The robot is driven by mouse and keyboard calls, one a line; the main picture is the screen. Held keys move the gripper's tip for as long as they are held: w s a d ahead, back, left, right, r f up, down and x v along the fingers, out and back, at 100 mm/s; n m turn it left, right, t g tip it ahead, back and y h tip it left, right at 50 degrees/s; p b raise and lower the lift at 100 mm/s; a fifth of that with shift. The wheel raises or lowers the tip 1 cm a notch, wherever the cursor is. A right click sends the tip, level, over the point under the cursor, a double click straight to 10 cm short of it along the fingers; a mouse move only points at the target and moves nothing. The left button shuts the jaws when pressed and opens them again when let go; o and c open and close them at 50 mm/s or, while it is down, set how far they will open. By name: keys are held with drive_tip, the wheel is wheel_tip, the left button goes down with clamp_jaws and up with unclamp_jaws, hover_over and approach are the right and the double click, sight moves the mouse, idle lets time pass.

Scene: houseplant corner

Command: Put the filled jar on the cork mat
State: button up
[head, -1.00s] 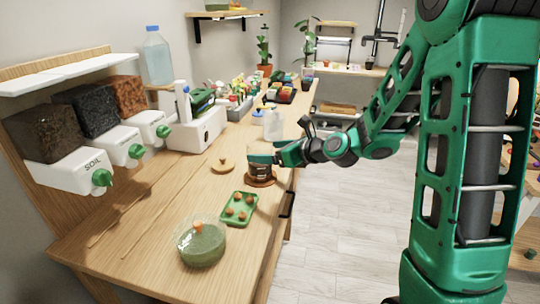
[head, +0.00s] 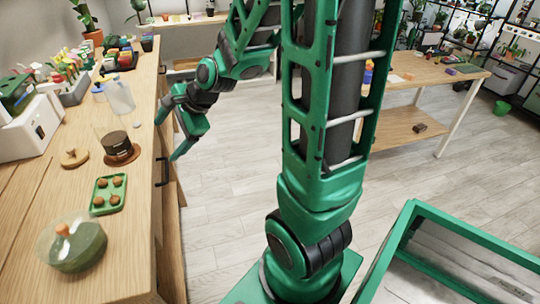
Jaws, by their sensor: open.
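The jar (head: 116,141) is clear glass with dark filling and stands upright on the round brown cork mat (head: 123,160), near the bench's right edge in the head view. The mat's rim shows around the jar's base. My gripper (head: 168,140) is open and empty, to the right of the jar and apart from it, by the bench edge.
A round wooden lid (head: 74,158) lies left of the jar. A green tray (head: 98,208) with several brown balls and a lidded glass bowl (head: 82,252) stand nearer. A whitish bottle (head: 118,96) stands behind the jar. The floor (head: 225,190) right of the bench is clear.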

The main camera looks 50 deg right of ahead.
drive_tip(key=s+d+n+g+h, duration=0.1)
drive_tip(key=s+d+n+g, duration=0.1)
drive_tip(key=s, duration=0.7)
drive_tip(key=s+d+r+n+g+h, duration=0.1)
drive_tip(key=s+d+n+g, duration=0.2)
drive_tip(key=s, duration=0.7)
drive_tip(key=s+d+n+g+h, duration=0.1)
drive_tip(key=s+d+n+g, duration=0.1)
drive_tip(key=s+d+n, duration=0.3)
drive_tip(key=s+n, duration=0.3)
drive_tip(key=s, duration=0.2)
drive_tip(key=shift+d+r, duration=0.15)
drive_tip(key=shift+r, duration=0.15)
drive_tip(key=shift+w+f+g, duration=0.25)
drive_tip(key=shift+w+g, duration=0.05)
drive_tip(key=shift+w, duration=0.35)
